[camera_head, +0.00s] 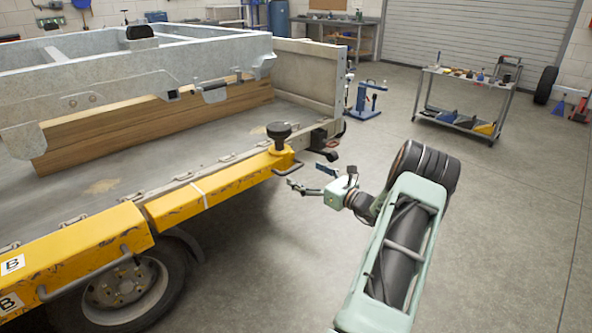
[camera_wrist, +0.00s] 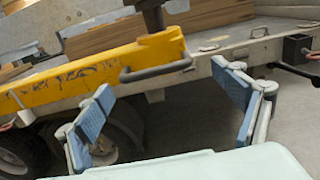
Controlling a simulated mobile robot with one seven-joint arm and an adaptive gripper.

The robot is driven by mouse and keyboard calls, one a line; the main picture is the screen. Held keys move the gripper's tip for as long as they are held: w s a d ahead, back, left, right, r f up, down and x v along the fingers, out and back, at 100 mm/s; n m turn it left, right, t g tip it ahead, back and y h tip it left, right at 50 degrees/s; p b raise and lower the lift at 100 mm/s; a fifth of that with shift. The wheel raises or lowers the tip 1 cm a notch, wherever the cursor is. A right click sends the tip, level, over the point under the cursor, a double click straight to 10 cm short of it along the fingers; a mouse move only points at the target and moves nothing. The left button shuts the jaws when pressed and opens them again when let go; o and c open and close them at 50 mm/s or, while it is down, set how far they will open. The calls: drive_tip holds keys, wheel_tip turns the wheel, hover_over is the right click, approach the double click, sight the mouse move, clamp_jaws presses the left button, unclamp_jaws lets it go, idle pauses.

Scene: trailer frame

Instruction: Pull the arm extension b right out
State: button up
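The yellow arm extension b (camera_head: 222,188) sticks out of the wider yellow beam marked B (camera_head: 85,255) along the trailer's side. A black round pad (camera_head: 279,131) stands on its outer end. A grey bar handle (camera_head: 288,171) is fixed at that end. My gripper (camera_head: 311,180) is just right of the handle, apart from it. In the wrist view the yellow extension (camera_wrist: 95,72) crosses the upper left, and the handle (camera_wrist: 156,73) shows beyond and between the two blue-padded fingers. My gripper (camera_wrist: 167,100) is open, with nothing between its fingertips.
The trailer wheel (camera_head: 125,290) is below the beam. A dark coupling part (camera_head: 325,142) juts from the trailer corner near my gripper. A tool cart (camera_head: 465,100) and a blue stand (camera_head: 368,98) are farther back.

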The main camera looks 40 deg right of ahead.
drive_tip(key=s, duration=0.6)
drive_tip(key=shift+s, duration=0.25)
drive_tip(key=shift+d, duration=0.1)
